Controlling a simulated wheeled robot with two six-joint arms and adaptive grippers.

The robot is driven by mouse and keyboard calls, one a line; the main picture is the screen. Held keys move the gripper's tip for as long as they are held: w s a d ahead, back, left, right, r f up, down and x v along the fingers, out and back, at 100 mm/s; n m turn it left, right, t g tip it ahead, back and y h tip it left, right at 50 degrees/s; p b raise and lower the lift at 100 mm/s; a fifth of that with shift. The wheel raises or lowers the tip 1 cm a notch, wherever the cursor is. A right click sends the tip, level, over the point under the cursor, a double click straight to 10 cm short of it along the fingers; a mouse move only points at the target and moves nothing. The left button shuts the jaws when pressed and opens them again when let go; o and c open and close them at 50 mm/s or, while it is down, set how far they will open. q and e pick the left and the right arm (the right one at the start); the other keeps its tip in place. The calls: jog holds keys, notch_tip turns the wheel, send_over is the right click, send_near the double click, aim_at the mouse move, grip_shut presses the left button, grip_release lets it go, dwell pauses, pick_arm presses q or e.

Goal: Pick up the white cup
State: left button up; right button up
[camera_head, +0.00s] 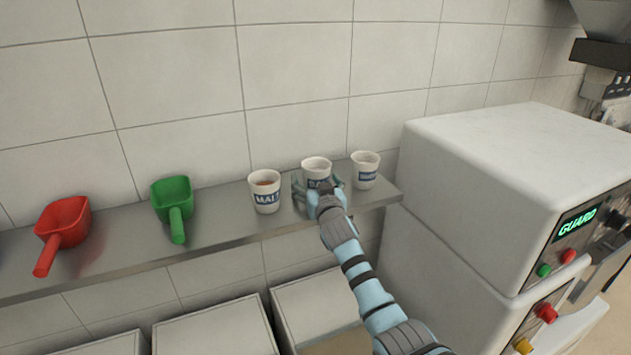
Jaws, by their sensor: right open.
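Three white cups with blue labels stand upright in a row on a metal shelf. The left cup (265,193) reads "MALT" and has something reddish-brown inside. The middle cup (316,167) is partly hidden behind my right gripper (316,190). The right cup (365,171) stands near the shelf's right end, just right of the gripper. My right gripper is open, with its fingers spread at the front and sides of the middle cup. I cannot tell whether the fingers touch it. My left gripper is not in view.
The shelf (120,253) runs along a tiled wall. A red scoop (66,222) and a green scoop (174,200) lie on its left part. A white machine (480,170) with a "GUARD" display stands close at the right.

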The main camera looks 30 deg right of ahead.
jog(key=shift+s, duration=0.1)
jog(key=c, duration=1.3)
